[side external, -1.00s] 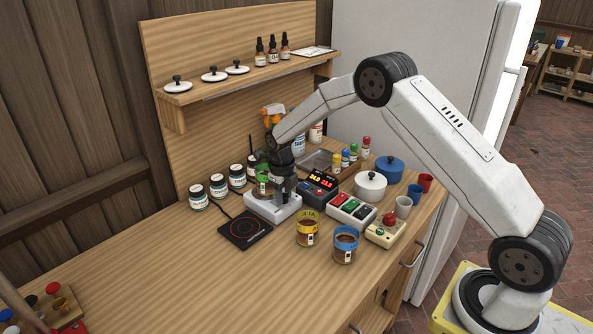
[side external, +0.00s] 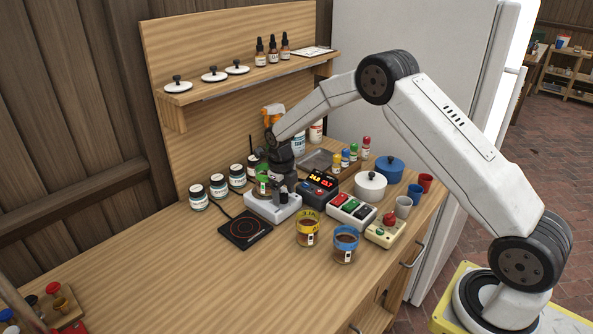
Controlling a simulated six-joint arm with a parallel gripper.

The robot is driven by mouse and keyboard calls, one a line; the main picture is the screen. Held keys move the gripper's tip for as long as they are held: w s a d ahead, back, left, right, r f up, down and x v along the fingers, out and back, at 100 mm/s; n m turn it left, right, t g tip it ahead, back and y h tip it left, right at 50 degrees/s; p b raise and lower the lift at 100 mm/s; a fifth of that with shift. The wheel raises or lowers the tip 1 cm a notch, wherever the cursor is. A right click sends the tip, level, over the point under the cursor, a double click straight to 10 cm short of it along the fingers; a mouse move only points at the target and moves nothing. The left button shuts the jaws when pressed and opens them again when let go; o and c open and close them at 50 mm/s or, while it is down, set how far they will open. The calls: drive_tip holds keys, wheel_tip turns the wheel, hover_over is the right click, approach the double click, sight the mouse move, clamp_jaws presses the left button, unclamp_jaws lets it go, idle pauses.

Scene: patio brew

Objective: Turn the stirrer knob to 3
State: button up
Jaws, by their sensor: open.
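The white stirrer (side external: 273,212) stands near the middle of the bench. A jar with a green band (side external: 263,186) stands on its top. A dark knob (side external: 284,199) shows on the stirrer's front right part; its number marks are too small to read. My gripper (side external: 280,187) is open, just above and behind the knob, beside the green-banded jar. Its fingers are small and partly hidden, and appear apart from the knob.
A black hot plate (side external: 245,229) lies left of the stirrer. A dark display box (side external: 319,187), a switch box (side external: 352,209) and two banded jars, yellow (side external: 307,232) and blue (side external: 345,245), stand close on the right.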

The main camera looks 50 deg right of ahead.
sight(282, 194)
drive_tip(key=shift+a+r, duration=0.15)
drive_tip(key=shift+r, duration=1.6)
drive_tip(key=shift+a+r, duration=0.1)
drive_tip(key=shift+r, duration=1.65)
